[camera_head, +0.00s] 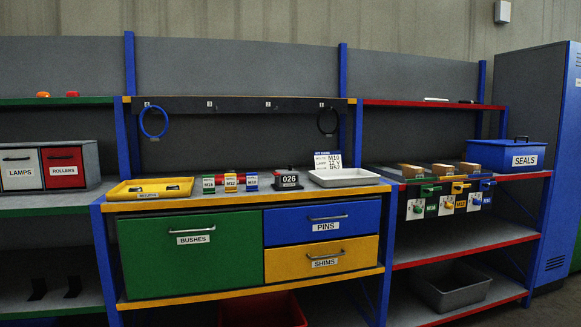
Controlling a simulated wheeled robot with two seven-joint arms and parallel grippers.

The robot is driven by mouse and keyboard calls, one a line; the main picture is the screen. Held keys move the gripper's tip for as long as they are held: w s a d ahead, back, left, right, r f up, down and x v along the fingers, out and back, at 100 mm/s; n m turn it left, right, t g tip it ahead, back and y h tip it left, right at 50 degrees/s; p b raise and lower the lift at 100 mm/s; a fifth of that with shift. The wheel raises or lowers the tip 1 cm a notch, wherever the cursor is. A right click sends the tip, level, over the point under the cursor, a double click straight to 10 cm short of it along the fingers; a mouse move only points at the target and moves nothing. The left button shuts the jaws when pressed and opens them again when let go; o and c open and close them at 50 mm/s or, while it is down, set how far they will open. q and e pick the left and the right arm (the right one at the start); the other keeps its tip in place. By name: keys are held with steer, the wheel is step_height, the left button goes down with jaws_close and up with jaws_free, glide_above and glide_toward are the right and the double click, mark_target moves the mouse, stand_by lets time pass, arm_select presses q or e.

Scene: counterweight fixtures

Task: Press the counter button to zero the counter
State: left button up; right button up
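A small black counter (288,181) stands on the middle workbench top, right of the labelled blocks. Its display reads 026. A small knob or button seems to stick up from its top, too small to make out clearly. Neither of my grippers shows in the head view, and nothing touches the counter.
Drawers (190,247) are shut below. A blue SEALS box (507,154) sits at right.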

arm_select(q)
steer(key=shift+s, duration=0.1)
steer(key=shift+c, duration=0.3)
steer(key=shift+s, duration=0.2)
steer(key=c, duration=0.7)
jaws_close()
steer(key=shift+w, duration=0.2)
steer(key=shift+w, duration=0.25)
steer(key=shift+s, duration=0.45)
